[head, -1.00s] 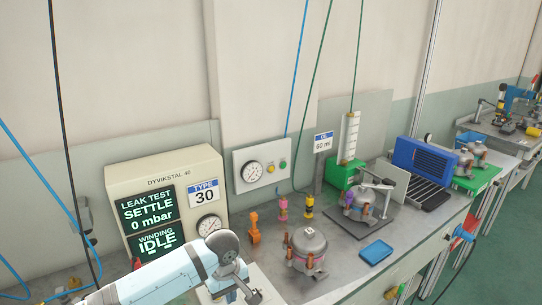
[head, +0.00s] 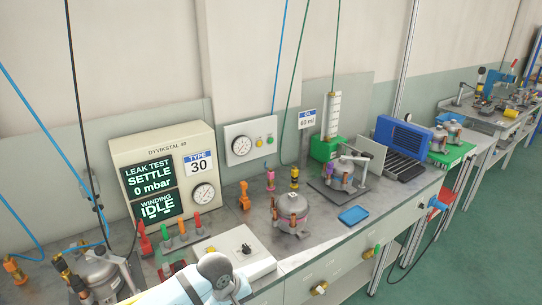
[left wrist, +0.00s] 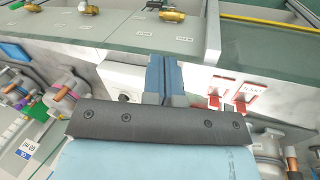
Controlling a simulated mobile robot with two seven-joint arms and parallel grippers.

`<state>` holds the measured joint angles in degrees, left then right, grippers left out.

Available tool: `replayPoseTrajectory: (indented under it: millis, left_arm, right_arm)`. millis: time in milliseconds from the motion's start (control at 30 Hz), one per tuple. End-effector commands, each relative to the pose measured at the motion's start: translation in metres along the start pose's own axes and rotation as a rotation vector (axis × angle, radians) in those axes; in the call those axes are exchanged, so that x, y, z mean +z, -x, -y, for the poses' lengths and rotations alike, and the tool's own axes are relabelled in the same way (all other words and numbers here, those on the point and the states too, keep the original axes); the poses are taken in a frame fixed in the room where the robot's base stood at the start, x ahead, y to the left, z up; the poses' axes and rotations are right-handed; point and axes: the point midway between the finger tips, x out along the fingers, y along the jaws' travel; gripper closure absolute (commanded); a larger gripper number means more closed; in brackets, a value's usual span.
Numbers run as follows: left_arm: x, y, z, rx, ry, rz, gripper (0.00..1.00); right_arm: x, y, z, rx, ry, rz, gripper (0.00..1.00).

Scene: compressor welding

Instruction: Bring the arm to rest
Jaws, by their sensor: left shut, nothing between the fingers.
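My left arm (head: 175,292) comes in at the bottom of the head view, pale blue with a grey rounded joint, low in front of the bench. Its fingers do not show clearly there. In the left wrist view my left gripper (left wrist: 162,60) is shut, its two blue fingers side by side with nothing between them. Below the fingers, the wrist view shows the bench surface and the drawer fronts with brass fittings. My right gripper is in neither view.
The bench carries the leak tester (head: 163,180), a white box (head: 232,252), a compressor (head: 292,213), a blue tray (head: 354,215) and a green oil station (head: 325,148). Another compressor (head: 98,275) stands at lower left. Hoses hang above. The green floor at right (head: 460,260) looks clear.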

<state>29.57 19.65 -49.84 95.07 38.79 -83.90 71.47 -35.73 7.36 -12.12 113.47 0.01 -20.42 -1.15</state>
Motion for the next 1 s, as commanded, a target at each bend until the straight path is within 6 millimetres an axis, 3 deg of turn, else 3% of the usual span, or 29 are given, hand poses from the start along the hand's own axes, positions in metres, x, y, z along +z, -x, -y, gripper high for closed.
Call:
replayPoseTrajectory:
  millis: [200,367,567,800,1000]
  left_arm:
    - [0.047,-0.038,0.009,0.227,-0.15,-0.078,1.0]
    - [0.073,-0.054,0.035,0.343,-0.257,-0.229,1.0]
    - [0.103,-0.061,0.091,0.357,-0.391,-0.471,1.0]
    - [0.14,-0.05,0.176,0.203,-0.58,-0.728,1.0]
    - [0.158,-0.039,0.214,0.094,-0.686,-0.821,1.0]
  right_arm:
    - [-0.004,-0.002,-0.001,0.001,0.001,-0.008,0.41]
    - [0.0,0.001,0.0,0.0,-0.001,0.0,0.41]
    - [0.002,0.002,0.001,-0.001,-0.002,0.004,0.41]
    - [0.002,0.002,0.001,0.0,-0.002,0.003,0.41]
    - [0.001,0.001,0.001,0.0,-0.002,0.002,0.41]
